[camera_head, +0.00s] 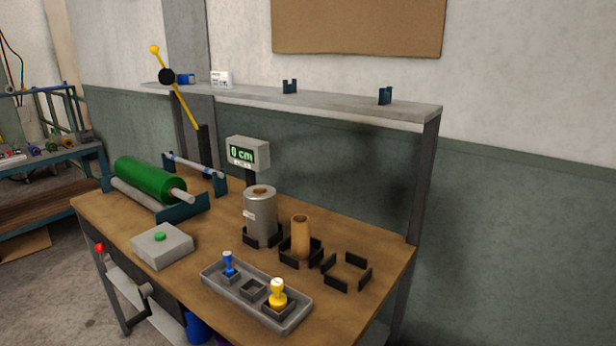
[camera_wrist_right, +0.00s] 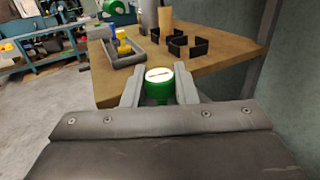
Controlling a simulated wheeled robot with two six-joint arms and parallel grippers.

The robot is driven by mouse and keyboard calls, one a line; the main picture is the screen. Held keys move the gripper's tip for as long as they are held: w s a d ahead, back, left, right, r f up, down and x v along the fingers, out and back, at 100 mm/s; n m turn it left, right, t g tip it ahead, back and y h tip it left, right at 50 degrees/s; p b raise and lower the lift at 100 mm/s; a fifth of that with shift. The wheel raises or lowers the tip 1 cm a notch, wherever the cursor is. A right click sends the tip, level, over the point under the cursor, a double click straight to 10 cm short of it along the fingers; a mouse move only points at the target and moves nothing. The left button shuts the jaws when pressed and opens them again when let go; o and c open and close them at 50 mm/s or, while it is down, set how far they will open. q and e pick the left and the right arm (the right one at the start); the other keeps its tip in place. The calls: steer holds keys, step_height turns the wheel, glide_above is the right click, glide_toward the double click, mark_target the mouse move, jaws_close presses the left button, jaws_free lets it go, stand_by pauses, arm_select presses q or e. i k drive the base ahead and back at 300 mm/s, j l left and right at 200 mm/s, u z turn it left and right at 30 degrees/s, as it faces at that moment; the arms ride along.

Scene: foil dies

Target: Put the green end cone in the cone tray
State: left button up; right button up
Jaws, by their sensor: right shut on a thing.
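The green end cone (camera_wrist_right: 157,88) is held between the fingers of my right gripper (camera_wrist_right: 160,85) in the right wrist view. It has a pale round top and sits in front of the table's edge. The grey cone tray (camera_head: 212,276) lies at the front of the table in the head view. A blue cone (camera_head: 229,265) stands in its left compartment and a yellow cone (camera_head: 278,294) in its right one. The middle compartment (camera_head: 253,289) is empty. The tray also shows in the right wrist view (camera_wrist_right: 126,58), up and left of the gripper. My left gripper is not in view.
Black corner holders (camera_head: 347,272) stand right of the tray, one around a brown tube (camera_head: 301,236) and one around a silver roll (camera_head: 260,215). A grey box with a green button (camera_head: 163,246) and a green roll (camera_head: 146,178) lie to the left.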

mark_target(253, 291)
steer(key=j+z, duration=0.15)
steer(key=z, duration=0.35)
steer(key=i+j+z, duration=0.15)
steer(key=j+z, duration=0.2)
steer(key=j, duration=0.55)
steer(key=j+z, duration=0.4)
steer(key=j, duration=2.05)
steer(key=k, duration=0.05)
